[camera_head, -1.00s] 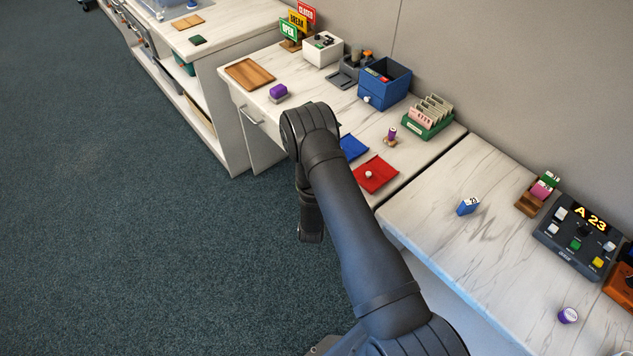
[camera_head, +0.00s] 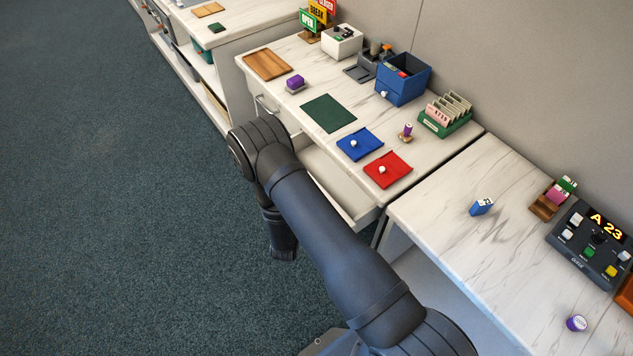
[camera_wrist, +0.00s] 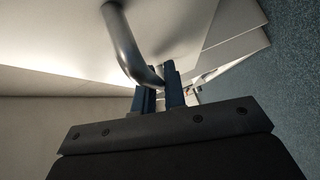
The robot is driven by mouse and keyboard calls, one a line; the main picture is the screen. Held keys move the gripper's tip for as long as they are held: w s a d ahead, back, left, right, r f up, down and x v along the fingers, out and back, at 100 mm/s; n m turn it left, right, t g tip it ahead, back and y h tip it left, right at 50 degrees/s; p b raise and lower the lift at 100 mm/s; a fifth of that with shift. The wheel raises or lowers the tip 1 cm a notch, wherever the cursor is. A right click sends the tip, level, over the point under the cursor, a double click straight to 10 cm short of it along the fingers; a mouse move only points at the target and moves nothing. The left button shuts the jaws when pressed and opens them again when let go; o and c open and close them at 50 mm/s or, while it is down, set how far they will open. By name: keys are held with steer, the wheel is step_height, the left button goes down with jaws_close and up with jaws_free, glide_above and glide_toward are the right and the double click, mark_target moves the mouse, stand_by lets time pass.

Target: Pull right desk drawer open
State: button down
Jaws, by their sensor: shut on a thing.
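The right desk drawer (camera_head: 338,186) stands partly open in the head view, its pale inside showing below the desk's front edge. My arm covers its front and left part. In the wrist view, the drawer's grey curved bar handle (camera_wrist: 122,42) runs down between the fingers of my gripper (camera_wrist: 159,88), which is shut on it. The fingers are hidden behind my arm in the head view.
The desk top holds a green mat (camera_head: 328,113), a blue mat (camera_head: 368,140) and a red mat (camera_head: 389,175). A left handle (camera_head: 265,104) sits on the desk front. Open carpet (camera_head: 130,220) lies left of my arm.

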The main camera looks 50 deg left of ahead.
steer(key=s, duration=1.3)
steer(key=shift+s, duration=0.3)
steer(key=c, duration=1.8)
jaws_free()
steer(key=shift+o, duration=0.2)
steer(key=shift+d, duration=0.1)
steer(key=v, duration=1.7)
steer(key=shift+s, duration=0.15)
steer(key=x, duration=1.7)
steer(key=shift+w, duration=0.2)
